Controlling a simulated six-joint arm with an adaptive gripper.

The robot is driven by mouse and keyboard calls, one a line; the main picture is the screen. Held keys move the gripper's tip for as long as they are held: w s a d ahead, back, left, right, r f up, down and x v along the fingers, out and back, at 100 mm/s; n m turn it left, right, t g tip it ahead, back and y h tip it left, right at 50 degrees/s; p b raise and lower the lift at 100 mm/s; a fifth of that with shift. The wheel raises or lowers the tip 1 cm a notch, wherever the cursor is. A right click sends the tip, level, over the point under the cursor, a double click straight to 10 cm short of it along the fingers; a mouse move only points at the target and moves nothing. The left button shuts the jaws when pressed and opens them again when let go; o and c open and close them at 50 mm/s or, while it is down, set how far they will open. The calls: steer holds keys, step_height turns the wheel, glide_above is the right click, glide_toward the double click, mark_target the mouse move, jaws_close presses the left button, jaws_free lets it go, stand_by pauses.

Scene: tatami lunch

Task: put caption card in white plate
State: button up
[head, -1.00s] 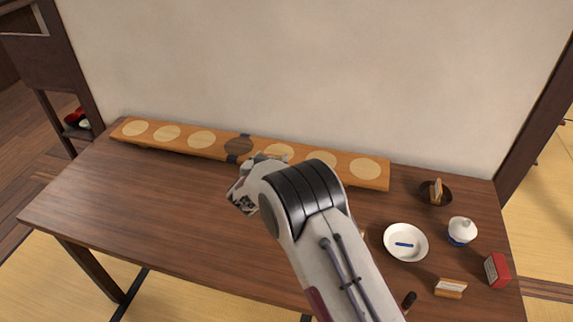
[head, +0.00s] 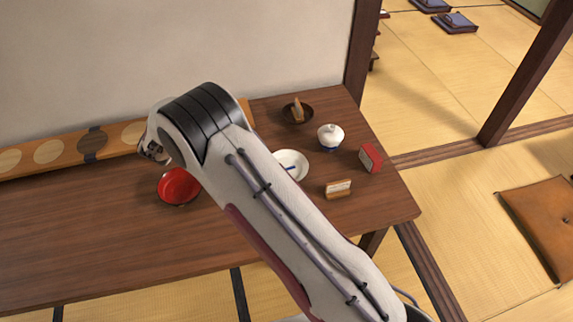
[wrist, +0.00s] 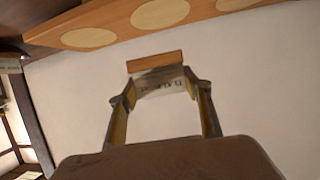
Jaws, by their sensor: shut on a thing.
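My gripper (wrist: 161,92) is shut on a caption card (wrist: 160,82), a pale card with dark marks on a wooden strip, held between the fingertips in the wrist view. In the head view my gripper (head: 152,150) shows only partly, at the left end of my arm; the held card cannot be made out there. The white plate (head: 299,160) is on the table right of my arm, which hides part of it. A small blue mark or item shows in it. My gripper is well to the left of the plate.
A similar card in a wooden stand (head: 338,189) stands near the plate. A dark bowl (head: 310,116) holds an upright item. A lidded white bowl (head: 330,138), red box (head: 371,158) and red bowl (head: 179,187) stand nearby. A long board (head: 60,155) lines the wall.

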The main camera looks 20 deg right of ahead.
steer(key=s+d+r+h, duration=0.1)
steer(key=d, duration=1.8)
steer(key=s+d+r, duration=0.1)
steer(key=d+r, duration=0.1)
steer(key=d, duration=1.6)
steer(key=s+d+f+n+y, duration=0.2)
steer(key=s+d+y, duration=0.1)
steer(key=s, duration=0.6)
steer(key=s+a+f+n+y, duration=0.1)
steer(key=s+a+n+y, duration=0.2)
steer(key=s+a, duration=0.5)
steer(key=a+y, duration=0.1)
steer(key=a, duration=0.2)
steer(key=shift+f+n+g+y, duration=0.35)
steer(key=shift+n+g+y, duration=0.05)
steer(key=shift+s+a+f, duration=0.1)
steer(key=shift+f, duration=0.05)
steer(key=shift+f, duration=2.8)
